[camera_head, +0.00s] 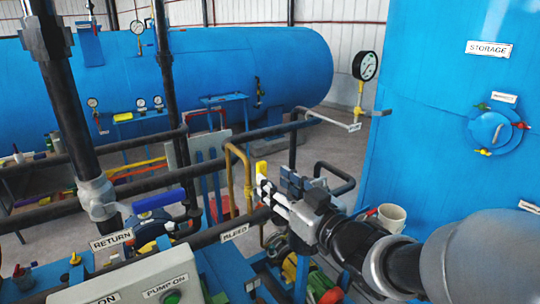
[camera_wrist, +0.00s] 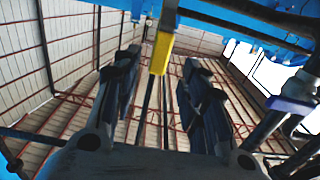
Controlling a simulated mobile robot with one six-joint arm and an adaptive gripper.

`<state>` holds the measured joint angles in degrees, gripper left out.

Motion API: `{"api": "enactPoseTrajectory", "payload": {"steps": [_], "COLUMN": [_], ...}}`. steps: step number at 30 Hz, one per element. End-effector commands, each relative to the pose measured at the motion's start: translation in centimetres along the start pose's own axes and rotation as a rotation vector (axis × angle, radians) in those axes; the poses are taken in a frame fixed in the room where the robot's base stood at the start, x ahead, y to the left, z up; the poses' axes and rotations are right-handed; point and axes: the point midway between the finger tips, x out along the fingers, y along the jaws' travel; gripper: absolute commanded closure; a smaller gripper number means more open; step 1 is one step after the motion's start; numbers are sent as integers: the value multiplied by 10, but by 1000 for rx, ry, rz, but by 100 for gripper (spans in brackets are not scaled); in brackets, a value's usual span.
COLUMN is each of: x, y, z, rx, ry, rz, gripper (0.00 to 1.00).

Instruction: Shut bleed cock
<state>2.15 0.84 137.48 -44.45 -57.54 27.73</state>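The bleed cock's yellow handle (camera_head: 261,169) shows at the bent yellow pipe, above the BLEED label (camera_head: 234,233). My gripper (camera_head: 267,194) is close beside and just below it in the head view, reaching in from the right. In the wrist view the yellow handle (camera_wrist: 160,54) stands upright, lined up with the gap between my two dark fingers. My gripper (camera_wrist: 161,66) is open, with space on both sides of the handle. I cannot tell how deep the handle lies between the fingertips. The cock's body is not clearly visible.
A black horizontal pipe (camera_head: 150,190) runs behind the cock. The blue RETURN valve handle (camera_head: 158,200) is to the left. The PUMP ON box (camera_head: 135,280) is in front. A blue STORAGE tank (camera_head: 430,120) stands right, with a pressure gauge (camera_head: 365,66) beside it.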

Motion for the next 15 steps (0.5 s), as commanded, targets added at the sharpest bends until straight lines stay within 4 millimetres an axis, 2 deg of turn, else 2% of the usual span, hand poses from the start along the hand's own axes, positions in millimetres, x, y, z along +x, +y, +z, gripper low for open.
{"api": "enactPoseTrajectory", "payload": {"steps": [1,6,10,15], "x": [12,44,59,68], "y": [-2,-1,0,0], "z": [2,1,0,0], "rx": [2,0,0,1], "ry": [-1,0,-1,0], "rz": [-4,-2,0,1], "gripper": [60,60,60,60]}}
